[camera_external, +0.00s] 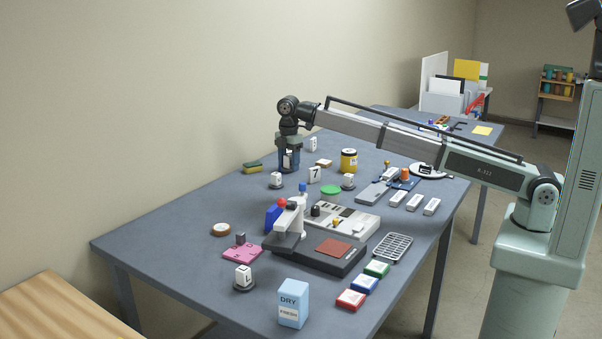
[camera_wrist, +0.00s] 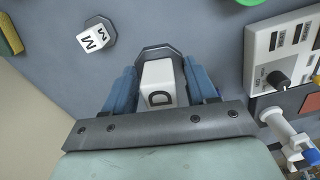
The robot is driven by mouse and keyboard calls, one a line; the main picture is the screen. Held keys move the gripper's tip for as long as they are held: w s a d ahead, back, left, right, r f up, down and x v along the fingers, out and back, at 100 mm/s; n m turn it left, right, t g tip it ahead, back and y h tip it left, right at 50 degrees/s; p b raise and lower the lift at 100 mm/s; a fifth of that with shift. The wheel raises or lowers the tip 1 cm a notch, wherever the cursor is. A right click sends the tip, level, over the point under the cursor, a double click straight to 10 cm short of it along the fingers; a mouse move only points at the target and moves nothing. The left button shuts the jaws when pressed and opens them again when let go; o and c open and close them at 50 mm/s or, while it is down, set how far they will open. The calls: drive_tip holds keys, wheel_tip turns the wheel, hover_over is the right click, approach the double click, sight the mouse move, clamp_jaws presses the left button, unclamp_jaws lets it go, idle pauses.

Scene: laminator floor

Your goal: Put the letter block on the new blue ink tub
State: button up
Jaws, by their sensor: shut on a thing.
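My gripper (camera_wrist: 163,88) is shut on a white block (camera_wrist: 158,86) marked D, between its blue fingers. In the external view, my gripper (camera_external: 289,164) is low at the far left side of the table. A dark octagonal base (camera_wrist: 158,51) shows at the block; I cannot tell whether they touch. A blue box with a white label (camera_external: 365,285), perhaps the new blue ink tub, sits between a red (camera_external: 352,299) and a green box (camera_external: 377,270) at the near right edge, well away from my gripper.
Other white blocks, including a 7 block (camera_external: 314,175), and a yellow jar (camera_external: 349,161) stand around. A machine (camera_external: 320,255) and a wire rack (camera_external: 393,248) lie between my gripper and the coloured boxes. A DRY carton (camera_external: 293,304) stands in front.

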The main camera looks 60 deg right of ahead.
drive_tip(key=w+d+r+n, duration=0.1)
drive_tip(key=w+d+r, duration=0.3)
drive_tip(key=w+d, duration=0.3)
drive_tip(key=w+d+r+n, duration=0.1)
drive_tip(key=w+d+r, duration=0.3)
drive_tip(key=w+d, duration=0.4)
drive_tip(key=shift+w+d+r, duration=0.2)
drive_tip(key=shift+w+d, duration=0.05)
drive_tip(key=shift+d, duration=2.75)
drive_tip(key=shift+f, duration=4.9)
drive_tip(key=shift+f, duration=0.1)
drive_tip(key=o, duration=1.4)
wheel_tip(320, 180, up, 12)
drive_tip(key=shift+r, duration=0.1)
